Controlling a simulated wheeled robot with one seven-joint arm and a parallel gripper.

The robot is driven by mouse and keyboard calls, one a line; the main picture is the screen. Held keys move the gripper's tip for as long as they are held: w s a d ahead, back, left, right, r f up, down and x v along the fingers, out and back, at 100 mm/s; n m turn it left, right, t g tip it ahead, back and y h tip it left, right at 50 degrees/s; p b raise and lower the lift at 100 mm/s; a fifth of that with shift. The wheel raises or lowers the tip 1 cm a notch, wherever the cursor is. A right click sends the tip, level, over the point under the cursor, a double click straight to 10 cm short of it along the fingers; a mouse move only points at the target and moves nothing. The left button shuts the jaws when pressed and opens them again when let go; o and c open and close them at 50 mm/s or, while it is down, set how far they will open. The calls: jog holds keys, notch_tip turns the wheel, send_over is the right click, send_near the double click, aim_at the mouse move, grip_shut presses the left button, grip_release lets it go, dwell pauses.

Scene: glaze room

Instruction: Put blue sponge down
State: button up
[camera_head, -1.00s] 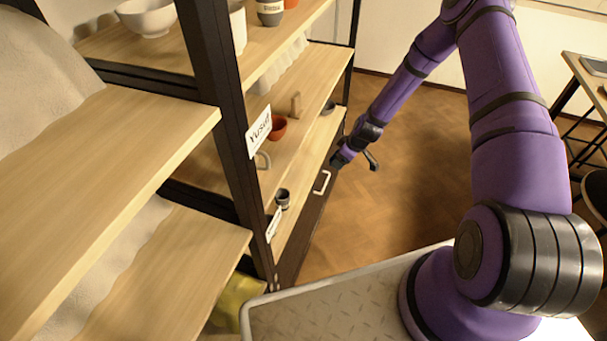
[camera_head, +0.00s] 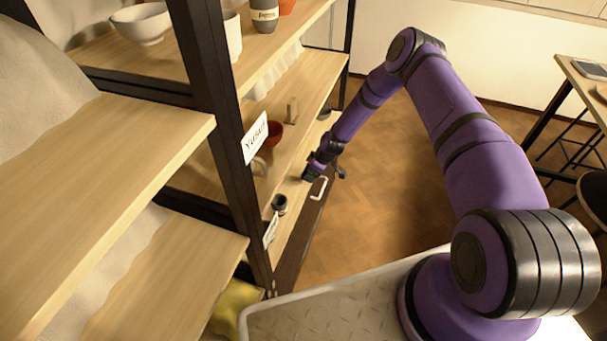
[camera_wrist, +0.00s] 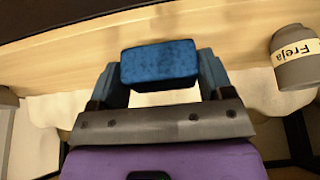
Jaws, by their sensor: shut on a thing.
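The blue sponge (camera_wrist: 160,65) is a small textured block held between the two fingers of my gripper (camera_wrist: 160,82) in the wrist view. My gripper is shut on it. Beyond the sponge in that view runs a light wooden shelf board (camera_wrist: 215,42); I cannot tell whether the sponge touches it. In the head view my gripper (camera_head: 310,176) is at the right-hand shelf unit, by a lower shelf. The sponge cannot be made out there.
A grey cup labelled "Freja" (camera_wrist: 295,58) stands right of the sponge. Open floor (camera_head: 390,190) lies to the right.

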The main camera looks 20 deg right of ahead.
aim_at(304, 173)
jog(key=w+a, duration=0.3)
jog(key=shift+w+f, duration=0.1)
jog(key=shift+f, duration=1.85)
jog(key=o, duration=0.9)
jog(key=shift+f, duration=0.1)
jog(key=v, duration=1.2)
